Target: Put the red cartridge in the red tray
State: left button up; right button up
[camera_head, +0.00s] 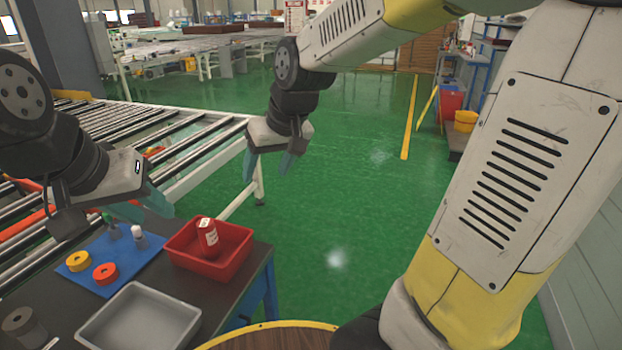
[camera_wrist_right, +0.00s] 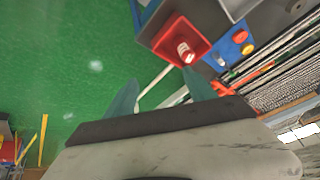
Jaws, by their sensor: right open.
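The red cartridge (camera_head: 208,238), with a white label, stands slightly tilted inside the red tray (camera_head: 238,262) on the dark table. In the right wrist view the cartridge (camera_wrist_right: 186,53) also shows inside the tray (camera_wrist_right: 170,36). My right gripper (camera_head: 271,166) is open and empty, above and beyond the tray, apart from the cartridge. Its teal fingers (camera_wrist_right: 162,97) show spread in the right wrist view. My left gripper (camera_head: 145,208) hangs over the blue mat, left of the tray. Its teal fingers look apart with nothing visible between them.
A blue mat (camera_head: 92,278) holds yellow and orange rings (camera_head: 105,273) and small bottles (camera_head: 139,236). An empty grey tray (camera_head: 140,318) lies in front of the red tray. A roller conveyor (camera_head: 190,150) runs behind the table. Green floor is open to the right.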

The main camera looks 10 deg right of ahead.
jog(key=s+d+r+m, duration=0.1)
jog(key=s+d, duration=0.3)
jog(key=s, duration=0.3)
jog(key=s+d+r+m+t, duration=0.1)
jog(key=s+d, duration=0.3)
jog(key=s, duration=0.3)
jog(key=shift+d+r+m+h, duration=0.35)
jog(key=shift+r+m+h, duration=0.05)
